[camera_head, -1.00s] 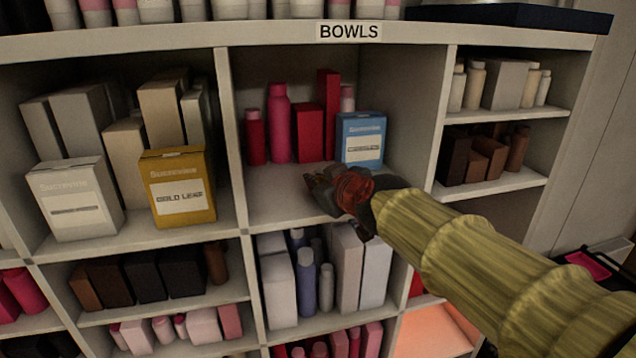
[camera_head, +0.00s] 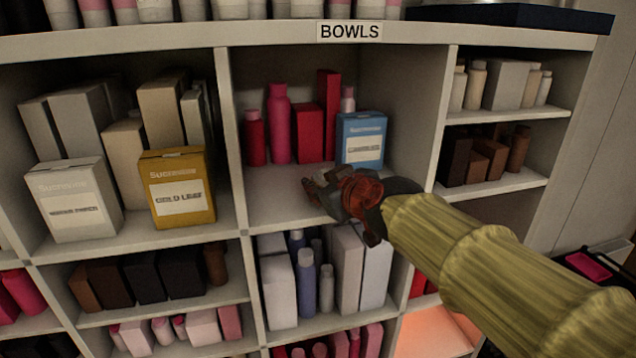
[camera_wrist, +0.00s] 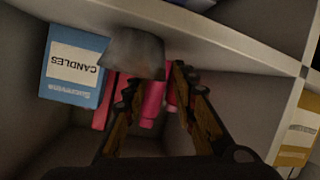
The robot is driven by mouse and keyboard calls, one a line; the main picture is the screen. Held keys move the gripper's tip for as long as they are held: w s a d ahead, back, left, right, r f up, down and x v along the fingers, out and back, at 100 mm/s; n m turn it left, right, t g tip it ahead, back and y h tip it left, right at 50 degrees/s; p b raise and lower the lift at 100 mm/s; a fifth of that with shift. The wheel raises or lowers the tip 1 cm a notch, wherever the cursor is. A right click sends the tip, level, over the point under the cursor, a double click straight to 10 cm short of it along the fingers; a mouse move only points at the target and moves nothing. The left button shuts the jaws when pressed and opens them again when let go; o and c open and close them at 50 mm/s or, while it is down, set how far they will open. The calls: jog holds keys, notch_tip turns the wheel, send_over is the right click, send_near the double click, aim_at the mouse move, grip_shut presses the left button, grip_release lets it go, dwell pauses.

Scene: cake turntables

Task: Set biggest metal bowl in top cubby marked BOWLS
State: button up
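The BOWLS label (camera_head: 349,31) is on the shelf edge above the top middle cubby (camera_head: 280,206). My gripper (camera_head: 322,195) is at the front of that cubby, low over its floor, coming in from the right. A grey, metal-looking bowl shape (camera_wrist: 135,53) shows in the upside-down wrist view, on the cubby floor near the front edge. It is just beyond my gripper's fingertips (camera_wrist: 155,76), nearer the left finger. The fingers are apart with a gap between them. I cannot tell whether one touches the bowl. In the head view my gripper mostly hides it.
A blue CANDLES box (camera_head: 361,139) stands at the cubby's right, with red boxes and pink bottles (camera_head: 279,124) behind. Upright dividers (camera_head: 231,150) bound the cubby. A gold box (camera_head: 178,188) stands in the left cubby. The floor's front left is bare.

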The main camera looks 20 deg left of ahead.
jog(key=v, duration=1)
jog(key=shift+b, duration=0.4)
jog(key=s+d+f+m+g+h, duration=0.2)
jog(key=s+d+f+m, duration=0.1)
jog(key=s+d+f, duration=0.4)
jog(key=s+d+f+m+g+h, duration=0.1)
jog(key=s+d+f+m+h, duration=0.2)
jog(key=s+d+f, duration=0.4)
jog(key=s+d+f+m+g+h, duration=0.2)
jog(key=s+d+f+m, duration=0.3)
jog(key=d+f, duration=0.5)
jog(key=s+d+h, duration=0.1)
jog(key=s+d, duration=0.1)
jog(key=d, duration=0.5)
jog(key=shift+s+f+g, duration=0.2)
jog(key=shift+f+g, duration=0.1)
